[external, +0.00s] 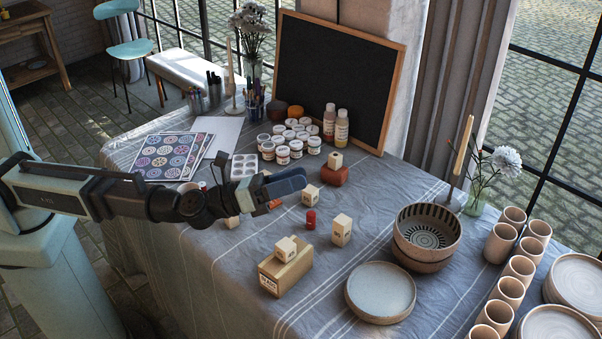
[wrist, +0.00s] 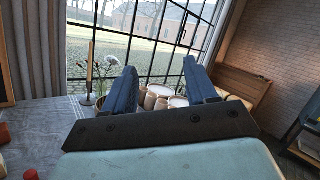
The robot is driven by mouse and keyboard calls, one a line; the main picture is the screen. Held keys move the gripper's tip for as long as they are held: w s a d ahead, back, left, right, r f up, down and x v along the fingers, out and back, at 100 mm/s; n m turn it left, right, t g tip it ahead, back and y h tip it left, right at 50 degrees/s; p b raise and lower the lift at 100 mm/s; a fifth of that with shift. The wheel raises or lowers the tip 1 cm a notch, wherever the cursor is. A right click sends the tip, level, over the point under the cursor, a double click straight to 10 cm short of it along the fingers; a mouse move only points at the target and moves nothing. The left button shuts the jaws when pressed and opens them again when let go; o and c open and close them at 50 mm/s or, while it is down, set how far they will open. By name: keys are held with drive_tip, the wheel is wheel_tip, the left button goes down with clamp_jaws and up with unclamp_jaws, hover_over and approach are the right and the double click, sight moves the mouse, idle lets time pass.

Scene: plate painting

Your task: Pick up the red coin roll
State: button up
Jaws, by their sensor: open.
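The red coin roll (external: 310,219) stands upright on the cloth-covered table in the external view, a small red cylinder among the pale blocks. My gripper (external: 302,181) is above the table, up and slightly left of the roll in the picture, apart from it. In the wrist view my gripper (wrist: 162,88) shows two blue fingers spread wide with nothing held between them.
A pale block (external: 341,229) stands right of the roll, and another (external: 311,193) stands behind it. A wooden box (external: 285,272) with a block on top lies in front. Stacked bowls (external: 427,237), plates (external: 380,292) and cups (external: 510,291) fill the right. Paint jars (external: 283,155) stand behind.

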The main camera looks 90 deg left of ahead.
drive_tip(key=s+a+f+n+g+y, duration=0.1)
drive_tip(key=a+f+g+y, duration=0.25)
drive_tip(key=a+f, duration=0.85)
drive_tip(key=s+a+f+n+g+y, duration=0.1)
drive_tip(key=a+f+n+g+y, duration=0.2)
drive_tip(key=a+f, duration=0.9)
drive_tip(key=s+d+f+m, duration=0.1)
drive_tip(key=d+f, duration=0.1)
drive_tip(key=f, duration=0.1)
drive_tip(key=s+d+f+m+y, duration=0.1)
drive_tip(key=d+f, duration=0.1)
drive_tip(key=f, duration=0.1)
drive_tip(key=s+d+f+m, duration=0.1)
drive_tip(key=s+d+f, duration=0.1)
drive_tip(key=f, duration=0.1)
drive_tip(key=shift+d+y, duration=0.1)
drive_tip(key=shift+y, duration=0.25)
approach(311, 213)
drive_tip(key=x, duration=0.5)
drive_tip(key=shift+r, duration=0.1)
drive_tip(key=shift+f+x, duration=0.15)
drive_tip(key=shift+x, duration=1.15)
drive_tip(key=shift+f+x, duration=0.15)
drive_tip(key=shift+x, duration=1.15)
clamp_jaws()
